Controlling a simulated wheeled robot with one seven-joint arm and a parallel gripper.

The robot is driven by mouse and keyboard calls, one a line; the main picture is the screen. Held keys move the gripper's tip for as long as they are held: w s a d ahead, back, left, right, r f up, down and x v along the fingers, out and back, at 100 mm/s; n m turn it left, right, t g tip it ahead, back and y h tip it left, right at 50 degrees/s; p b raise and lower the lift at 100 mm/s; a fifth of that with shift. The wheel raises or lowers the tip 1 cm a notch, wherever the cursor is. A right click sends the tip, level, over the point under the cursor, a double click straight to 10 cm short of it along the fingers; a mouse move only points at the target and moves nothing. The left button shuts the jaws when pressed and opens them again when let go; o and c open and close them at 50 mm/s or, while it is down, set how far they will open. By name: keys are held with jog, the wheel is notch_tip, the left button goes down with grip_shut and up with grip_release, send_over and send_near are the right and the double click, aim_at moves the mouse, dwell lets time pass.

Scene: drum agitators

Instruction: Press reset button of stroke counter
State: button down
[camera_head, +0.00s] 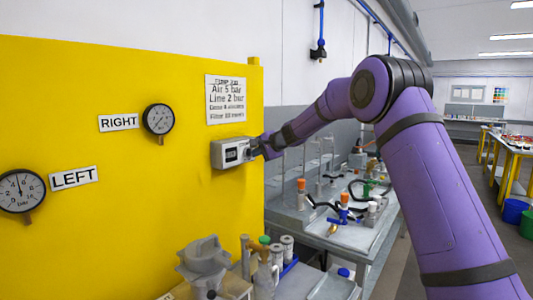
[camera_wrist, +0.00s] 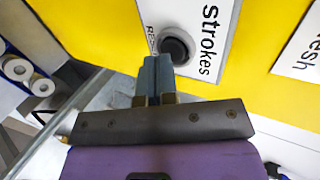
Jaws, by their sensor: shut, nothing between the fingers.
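The stroke counter (camera_head: 231,152) is a pale grey box on the yellow panel in the head view. In the wrist view its white face (camera_wrist: 207,22) carries the word "strokes" and a round black reset button (camera_wrist: 176,48) beside partly hidden lettering. My gripper (camera_wrist: 157,62) is shut and empty, with its fingertips just below the button in that view. I cannot tell whether the fingertips touch the button. In the head view my gripper (camera_head: 262,147) is at the right end of the counter, and the button is not clearly visible there.
The yellow panel (camera_head: 100,230) also carries two gauges (camera_head: 158,119) (camera_head: 20,190) with RIGHT and LEFT labels, and a printed sheet (camera_head: 225,100). A grey bench (camera_head: 350,235) with bottles and fittings stands to the right. A grey pump-like part (camera_head: 203,262) stands below the counter.

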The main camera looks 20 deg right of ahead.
jog(key=shift+w+a, duration=0.35)
jog(key=shift+w, duration=0.2)
